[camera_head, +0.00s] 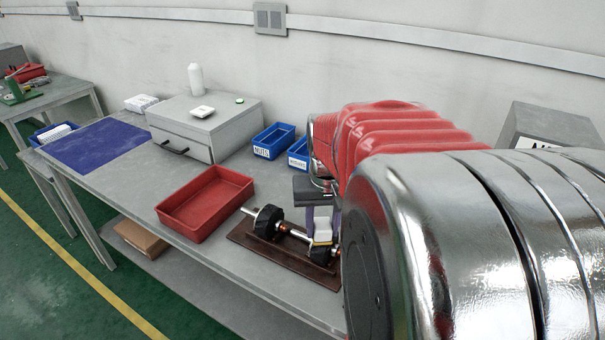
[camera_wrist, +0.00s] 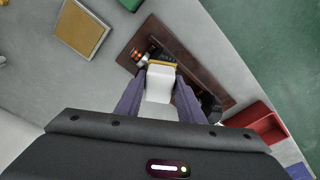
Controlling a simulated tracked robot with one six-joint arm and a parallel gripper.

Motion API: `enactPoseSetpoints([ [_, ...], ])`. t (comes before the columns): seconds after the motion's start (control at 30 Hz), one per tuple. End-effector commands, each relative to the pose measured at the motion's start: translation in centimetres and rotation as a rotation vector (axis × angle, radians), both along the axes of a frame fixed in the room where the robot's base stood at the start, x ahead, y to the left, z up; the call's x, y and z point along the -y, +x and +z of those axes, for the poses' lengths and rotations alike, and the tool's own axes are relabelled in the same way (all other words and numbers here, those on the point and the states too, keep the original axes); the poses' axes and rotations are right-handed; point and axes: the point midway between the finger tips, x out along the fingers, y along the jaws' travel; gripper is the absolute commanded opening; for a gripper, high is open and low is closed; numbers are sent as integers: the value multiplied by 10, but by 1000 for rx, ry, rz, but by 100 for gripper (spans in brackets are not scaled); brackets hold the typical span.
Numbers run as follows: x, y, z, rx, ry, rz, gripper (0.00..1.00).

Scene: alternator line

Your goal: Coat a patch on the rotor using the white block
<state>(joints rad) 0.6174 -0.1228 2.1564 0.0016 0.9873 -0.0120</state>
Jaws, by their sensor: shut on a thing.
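The rotor (camera_head: 268,222) lies on a dark brown board (camera_head: 252,243) on the bench, with black ends and a bright shaft. In the wrist view, part of the rotor (camera_wrist: 209,103) shows beyond the fingers. My gripper (camera_wrist: 158,95) points down and is shut on the white block (camera_wrist: 161,85), which has a yellow-orange far end. In the head view, the white block (camera_head: 323,231) is at the right part of the rotor, between the purple fingers of my gripper (camera_head: 322,222). I cannot tell whether the block touches the rotor, as the contact is hidden.
A red tray (camera_head: 207,236) stands left of the board. Blue bins (camera_head: 273,139) and a grey cabinet (camera_head: 190,143) stand behind. A blue mat (camera_head: 95,144) lies at the left. A tan-topped pad (camera_wrist: 82,29) shows in the wrist view. My arm hides the bench's right side.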

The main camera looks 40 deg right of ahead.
Motion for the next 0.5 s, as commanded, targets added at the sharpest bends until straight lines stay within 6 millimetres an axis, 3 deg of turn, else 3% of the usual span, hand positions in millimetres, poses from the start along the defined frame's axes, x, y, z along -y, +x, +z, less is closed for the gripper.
enactPoseSetpoints([
  [0.17, -9, -3, 0, 0, 0, -7, 14],
  [0.5, 9, -3, 0, -1, 1, -18, 14],
])
